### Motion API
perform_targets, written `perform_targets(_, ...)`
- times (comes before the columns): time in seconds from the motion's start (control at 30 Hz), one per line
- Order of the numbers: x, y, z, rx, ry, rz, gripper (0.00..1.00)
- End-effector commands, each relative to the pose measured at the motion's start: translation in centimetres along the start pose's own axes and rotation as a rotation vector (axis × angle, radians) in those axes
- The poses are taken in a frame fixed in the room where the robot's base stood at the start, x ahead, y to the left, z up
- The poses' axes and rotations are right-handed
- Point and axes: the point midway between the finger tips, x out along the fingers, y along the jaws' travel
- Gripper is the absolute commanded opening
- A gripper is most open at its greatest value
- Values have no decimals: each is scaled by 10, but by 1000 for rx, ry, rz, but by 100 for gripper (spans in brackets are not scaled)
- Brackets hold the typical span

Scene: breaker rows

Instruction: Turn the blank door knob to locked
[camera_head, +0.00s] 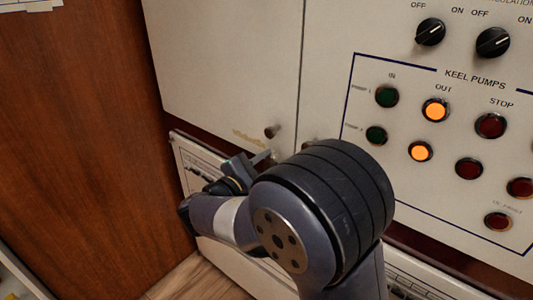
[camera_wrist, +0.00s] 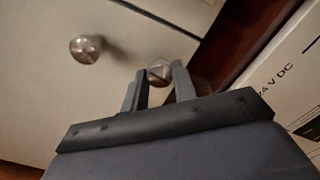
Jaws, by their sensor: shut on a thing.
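My gripper (camera_wrist: 159,82) is shut on a small round metal knob (camera_wrist: 158,72), near the bottom edge of a plain pale door (camera_wrist: 40,95). The fingers stand on either side of the knob and hide part of it. A second round metal knob (camera_wrist: 86,48) sits on the same pale surface, apart from the fingers. In the head view, the pale blank door (camera_head: 225,60) is at the upper left, with a knob (camera_head: 271,131) near its lower right corner. My gripper (camera_head: 266,157) is just below that knob. The gripped knob's lock position cannot be read.
A keel pumps panel (camera_head: 460,195) with lit orange buttons and dark knobs stands at the right. A lower panel (camera_head: 195,165) is under the door across a brown gap. A wooden wall (camera_head: 80,120) closes the left side.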

Motion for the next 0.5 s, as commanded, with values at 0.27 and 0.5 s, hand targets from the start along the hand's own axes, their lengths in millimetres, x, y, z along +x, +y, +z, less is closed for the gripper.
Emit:
perform_targets(0.27,0,1,1,-147,0,-1,4)
perform_targets(0.5,0,0,0,-199,0,-1,4)
